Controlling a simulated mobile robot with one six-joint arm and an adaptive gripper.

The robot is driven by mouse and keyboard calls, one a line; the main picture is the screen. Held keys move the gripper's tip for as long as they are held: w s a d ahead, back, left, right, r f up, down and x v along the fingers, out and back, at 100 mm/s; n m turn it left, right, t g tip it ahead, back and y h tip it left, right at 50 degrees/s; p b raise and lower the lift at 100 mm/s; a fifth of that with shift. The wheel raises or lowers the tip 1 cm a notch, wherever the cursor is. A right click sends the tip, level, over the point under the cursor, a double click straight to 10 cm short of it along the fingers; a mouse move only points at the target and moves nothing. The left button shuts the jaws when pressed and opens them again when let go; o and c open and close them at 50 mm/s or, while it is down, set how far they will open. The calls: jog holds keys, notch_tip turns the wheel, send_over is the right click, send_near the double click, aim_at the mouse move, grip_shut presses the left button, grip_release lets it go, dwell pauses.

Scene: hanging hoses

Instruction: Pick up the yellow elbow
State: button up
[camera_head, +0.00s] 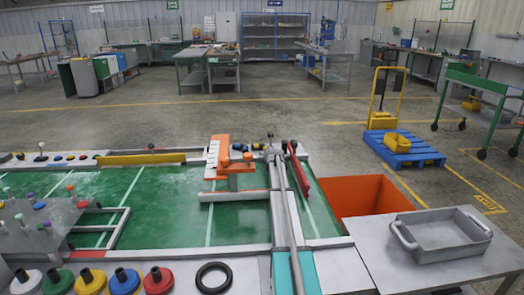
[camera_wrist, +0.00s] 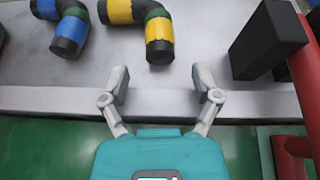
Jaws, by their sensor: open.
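The yellow elbow (camera_wrist: 159,28) has black ends and a dark green bend. It lies on a grey ledge (camera_wrist: 60,98) at the top of the wrist view, partly cut off by the picture's edge. My gripper (camera_wrist: 161,82) is open, its two grey fingers spread apart with nothing between them. The elbow's near black end is just beyond the fingertips, roughly in line with the gap, and appears apart from them. In the head view I cannot clearly make out the yellow elbow.
A blue elbow (camera_wrist: 70,28) lies left of the yellow one. A black block (camera_wrist: 268,38) and a red bar (camera_wrist: 305,75) stand close on the right. The green table surface (camera_wrist: 45,145) lies below the ledge. An orange bin (camera_head: 365,193) is right of the table.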

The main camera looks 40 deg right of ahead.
aim_at(261, 148)
jog(key=shift+b+x, duration=0.3)
jog(key=shift+x, duration=0.9)
grip_shut()
